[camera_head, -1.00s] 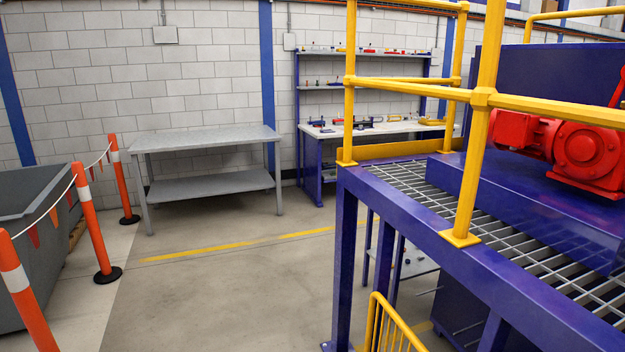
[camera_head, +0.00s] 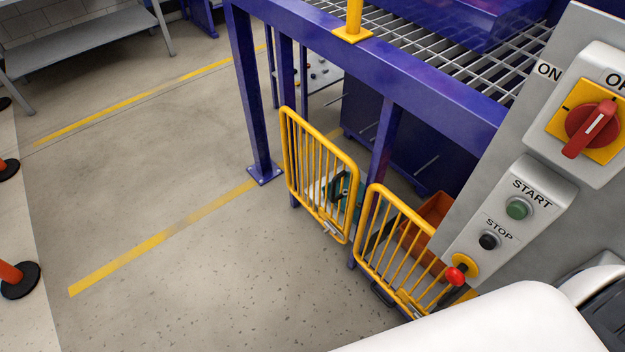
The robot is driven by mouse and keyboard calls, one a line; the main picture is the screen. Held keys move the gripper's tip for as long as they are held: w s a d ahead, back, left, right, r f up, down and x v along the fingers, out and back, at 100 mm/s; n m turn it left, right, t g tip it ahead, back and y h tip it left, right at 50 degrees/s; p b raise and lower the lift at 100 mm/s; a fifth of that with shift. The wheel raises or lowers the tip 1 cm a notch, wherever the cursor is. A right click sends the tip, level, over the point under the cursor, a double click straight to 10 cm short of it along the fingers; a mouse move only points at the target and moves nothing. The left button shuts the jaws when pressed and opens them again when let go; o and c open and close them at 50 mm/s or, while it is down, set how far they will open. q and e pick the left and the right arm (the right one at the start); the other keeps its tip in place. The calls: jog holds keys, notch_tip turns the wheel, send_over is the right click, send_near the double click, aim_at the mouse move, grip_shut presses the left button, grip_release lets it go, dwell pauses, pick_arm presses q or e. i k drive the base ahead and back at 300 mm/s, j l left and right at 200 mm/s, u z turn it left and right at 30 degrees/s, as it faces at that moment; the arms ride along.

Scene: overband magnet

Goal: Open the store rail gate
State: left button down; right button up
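Two low yellow barred gates stand side by side beneath a purple platform. The left gate (camera_head: 319,170) has a small grey latch-like part (camera_head: 332,229) at its lower right corner. The right gate (camera_head: 402,249) is partly covered at its lower right by a control panel and a white part of my own body. I cannot tell which one is the store rail gate. Both appear closed across their bays, though the right one's far end is hidden. Neither of my grippers is clearly in view.
A grey control panel (camera_head: 490,243) with a red rotary switch (camera_head: 592,128) and buttons stands close at right. An orange bin (camera_head: 432,213) sits behind the right gate. Purple posts (camera_head: 250,110) hold the platform. The floor left of the gates is clear.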

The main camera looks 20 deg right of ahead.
aim_at(342, 236)
jog(key=z, duration=0.8)
jog(key=j+z, duration=0.2)
jog(key=z, duration=0.25)
jog(key=k+j+z, duration=0.1)
jog(key=z, duration=0.4)
jog(key=k+j+z, duration=0.1)
jog(key=j+z, duration=0.2)
jog(key=z, duration=0.15)
